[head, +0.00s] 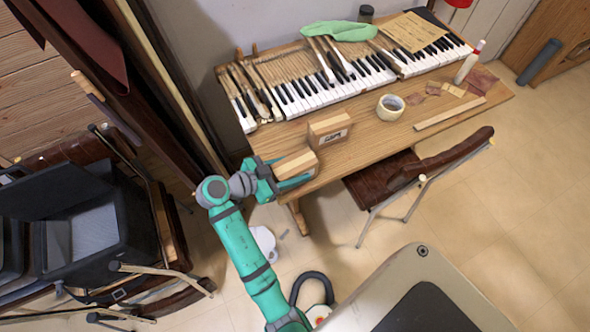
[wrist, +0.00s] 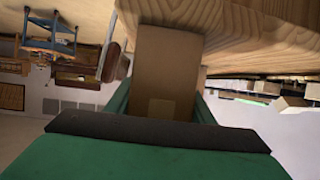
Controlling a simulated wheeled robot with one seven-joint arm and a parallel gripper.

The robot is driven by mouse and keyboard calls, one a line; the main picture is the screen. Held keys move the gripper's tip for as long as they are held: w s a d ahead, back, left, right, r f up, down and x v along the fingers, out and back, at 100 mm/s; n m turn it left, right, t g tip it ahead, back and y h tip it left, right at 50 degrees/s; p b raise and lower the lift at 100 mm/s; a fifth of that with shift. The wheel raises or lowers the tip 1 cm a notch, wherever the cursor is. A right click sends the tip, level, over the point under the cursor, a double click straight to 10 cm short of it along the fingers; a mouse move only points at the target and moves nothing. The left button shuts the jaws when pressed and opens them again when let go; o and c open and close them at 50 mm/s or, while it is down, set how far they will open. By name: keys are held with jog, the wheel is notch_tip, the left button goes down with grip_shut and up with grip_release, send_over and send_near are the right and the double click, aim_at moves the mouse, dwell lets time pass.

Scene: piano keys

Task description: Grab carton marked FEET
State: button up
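Two small brown cartons stand at the left end of the wooden table. The farther carton (head: 329,130) has a pale label with dark marks on its front, too small to read. The nearer carton (head: 296,164) sits at the table's left edge, and no marking on it is readable. My gripper (head: 288,172) reaches in from the left with its green fingers on either side of the nearer carton. In the wrist view this carton (wrist: 166,70) fills the space between the fingers (wrist: 162,105). I cannot tell whether they press on it.
Piano keys (head: 310,95) run along the back of the table (head: 370,133). A brown chair (head: 385,185) stands at the front edge.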

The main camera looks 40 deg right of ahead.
jog(key=shift+c, duration=1.1)
